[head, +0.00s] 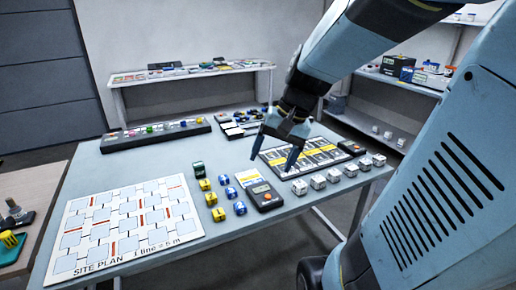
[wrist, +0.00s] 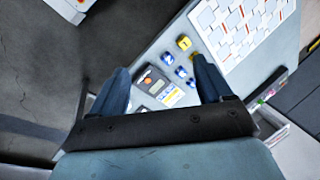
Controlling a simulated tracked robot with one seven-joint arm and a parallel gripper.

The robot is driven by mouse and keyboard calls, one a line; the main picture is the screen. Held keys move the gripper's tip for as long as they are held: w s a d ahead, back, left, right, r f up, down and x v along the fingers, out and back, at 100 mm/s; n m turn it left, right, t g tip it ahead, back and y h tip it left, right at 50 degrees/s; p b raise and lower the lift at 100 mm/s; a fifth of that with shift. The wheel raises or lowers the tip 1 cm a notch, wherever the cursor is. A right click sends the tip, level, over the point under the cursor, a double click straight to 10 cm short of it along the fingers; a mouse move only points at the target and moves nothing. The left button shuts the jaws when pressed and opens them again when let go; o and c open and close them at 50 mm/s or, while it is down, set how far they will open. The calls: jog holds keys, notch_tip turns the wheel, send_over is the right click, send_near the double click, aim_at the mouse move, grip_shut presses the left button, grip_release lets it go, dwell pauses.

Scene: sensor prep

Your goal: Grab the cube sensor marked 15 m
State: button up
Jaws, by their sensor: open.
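Small cube sensors stand on the table in groups, and their markings are too small to read, so I cannot tell which is 15 m. Several white cubes (head: 334,175) form a row along the right edge. Yellow cubes (head: 211,199) and blue cubes (head: 231,193) stand in two short columns near the middle. A yellow cube (wrist: 184,42) and blue cubes (wrist: 180,71) also show in the wrist view. My gripper (head: 273,161) is open and empty, above the table near the dark tray. Its two fingers (wrist: 161,65) are spread wide in the wrist view.
A dark tray with yellow labels (head: 305,155) is behind the white cubes. A site plan sheet (head: 125,222) covers the left front. A dark green block (head: 198,169) stands behind the yellow cubes.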

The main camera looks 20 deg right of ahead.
jog(key=w+d+f+m+y, duration=0.5)
jog(key=w+d+f+m, duration=0.1)
jog(key=w+f+m, duration=0.1)
jog(key=m+t+h, duration=0.7)
jog(key=m+t, duration=0.9)
jog(key=m, duration=0.7)
send_near(338, 176)
jog(key=shift+w+a, duration=0.15)
jog(key=shift+w, duration=2.4)
jog(key=shift+w+a, duration=0.2)
jog(key=shift+w, duration=2.35)
jog(key=shift+c, duration=0.4)
jog(key=c, duration=1)
